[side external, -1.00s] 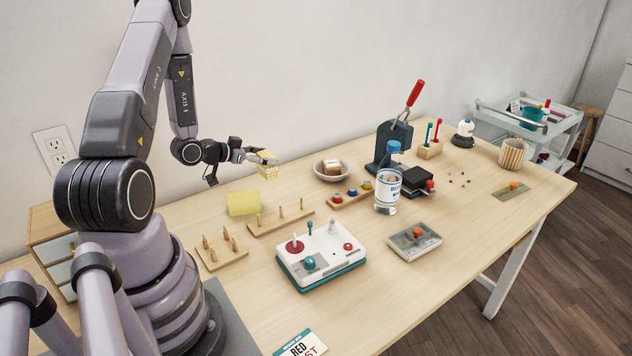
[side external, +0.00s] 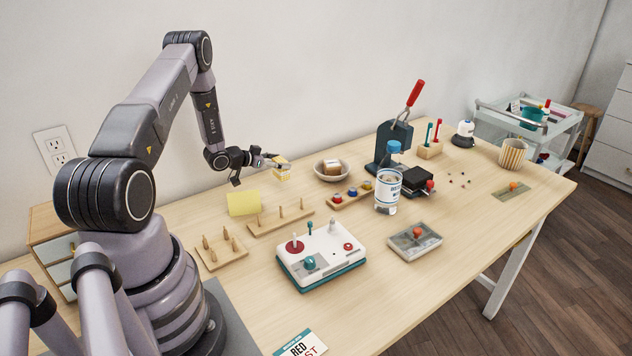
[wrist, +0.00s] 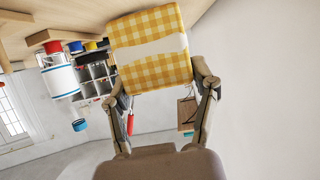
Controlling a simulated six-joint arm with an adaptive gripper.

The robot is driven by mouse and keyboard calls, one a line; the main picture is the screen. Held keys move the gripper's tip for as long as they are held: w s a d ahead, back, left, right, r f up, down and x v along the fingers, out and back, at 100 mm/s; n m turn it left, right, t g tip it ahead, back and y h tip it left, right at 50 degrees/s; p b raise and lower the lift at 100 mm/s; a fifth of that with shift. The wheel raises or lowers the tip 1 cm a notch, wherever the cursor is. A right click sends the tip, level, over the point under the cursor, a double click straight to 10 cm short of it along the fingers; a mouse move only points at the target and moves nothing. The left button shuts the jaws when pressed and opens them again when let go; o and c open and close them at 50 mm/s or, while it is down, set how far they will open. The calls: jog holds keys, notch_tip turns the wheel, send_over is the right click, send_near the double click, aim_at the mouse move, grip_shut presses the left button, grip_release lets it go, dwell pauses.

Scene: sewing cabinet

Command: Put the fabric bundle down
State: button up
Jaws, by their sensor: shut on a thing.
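The fabric bundle (side external: 282,175) is yellow-and-white checked with a pale band around it. It also shows large in the wrist view (wrist: 140,28). My gripper (side external: 274,164) is shut on the bundle, with a finger on each side of it in the wrist view (wrist: 160,92). The bundle is at the back of the table (side external: 330,225), to the left of a round bowl (side external: 320,172) that has a tan and white item in it. From the side view the bundle looks held above the tabletop; the exact gap is hard to tell.
A yellow note (side external: 243,203) and a wooden peg rack (side external: 283,217) are in front of the gripper. The wall is close behind.

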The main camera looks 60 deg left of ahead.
aim_at(275, 170)
jog(key=shift+w+a+f, duration=0.1)
jog(key=shift+w+f, duration=0.1)
jog(key=shift+f, duration=1.6)
jog(key=o, duration=0.9)
jog(key=shift+f, duration=0.1)
